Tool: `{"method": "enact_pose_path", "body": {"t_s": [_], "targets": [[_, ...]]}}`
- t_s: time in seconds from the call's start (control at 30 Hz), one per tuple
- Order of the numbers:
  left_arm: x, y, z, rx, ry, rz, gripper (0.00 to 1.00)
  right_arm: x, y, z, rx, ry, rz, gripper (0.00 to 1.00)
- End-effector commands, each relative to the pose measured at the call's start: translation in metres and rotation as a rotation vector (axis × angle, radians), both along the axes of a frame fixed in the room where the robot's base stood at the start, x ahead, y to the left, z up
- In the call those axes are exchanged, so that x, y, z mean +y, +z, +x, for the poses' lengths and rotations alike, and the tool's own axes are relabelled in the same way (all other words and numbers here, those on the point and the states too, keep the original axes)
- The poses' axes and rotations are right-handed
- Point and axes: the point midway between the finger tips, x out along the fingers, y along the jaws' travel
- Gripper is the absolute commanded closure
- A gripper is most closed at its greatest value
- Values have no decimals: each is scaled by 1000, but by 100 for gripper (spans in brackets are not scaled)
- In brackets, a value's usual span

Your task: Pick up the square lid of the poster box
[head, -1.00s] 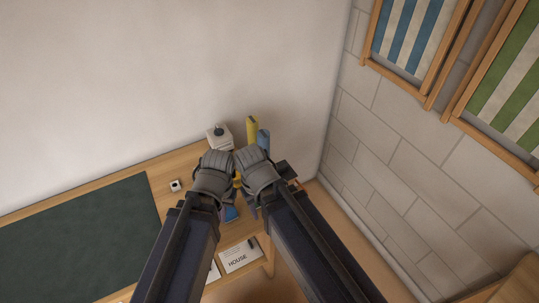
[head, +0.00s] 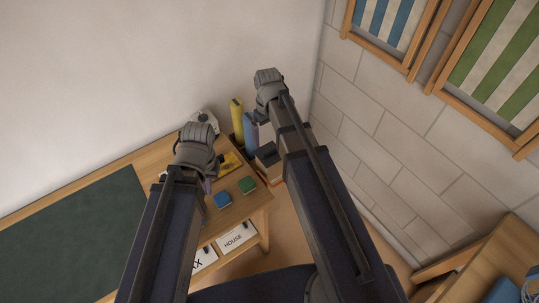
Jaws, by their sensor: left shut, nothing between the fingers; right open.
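I cannot tell for certain which thing is the poster box or its square lid. At the table's back right corner, a yellow roll (head: 237,118) and a blue roll (head: 251,131) stand upright. Beside them is a small box with a dark top (head: 267,155). A pale block with a dark knob (head: 205,118) stands by the wall, partly behind my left gripper. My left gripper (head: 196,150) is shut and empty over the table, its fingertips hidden. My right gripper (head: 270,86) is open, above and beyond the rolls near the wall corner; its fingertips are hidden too.
The wooden table (head: 232,222) carries a dark green mat (head: 75,235), a blue block (head: 222,200), a green block (head: 248,185) and a yellow item (head: 231,162). A HOUSE card (head: 236,237) shows below its front edge. Framed striped panels (head: 497,75) hang on the right wall.

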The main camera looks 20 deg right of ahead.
Motion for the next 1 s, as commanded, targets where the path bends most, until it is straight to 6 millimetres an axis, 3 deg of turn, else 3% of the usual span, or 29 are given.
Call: {"method": "enact_pose_path", "body": {"t_s": [0.1,0.43,0.8,1.0], "targets": [[0,-16,0,0,0,0,100,0,-16,0,0,0,0,0],[0,-22,0,0,0,0,100,0,-22,-1,0,0,0,0],[0,-64,0,0,0,0,100,-3,-64,-6,0,-1,0,0],[0,-70,0,0,0,0,100,-3,-70,-6,0,0,0,0]]}}
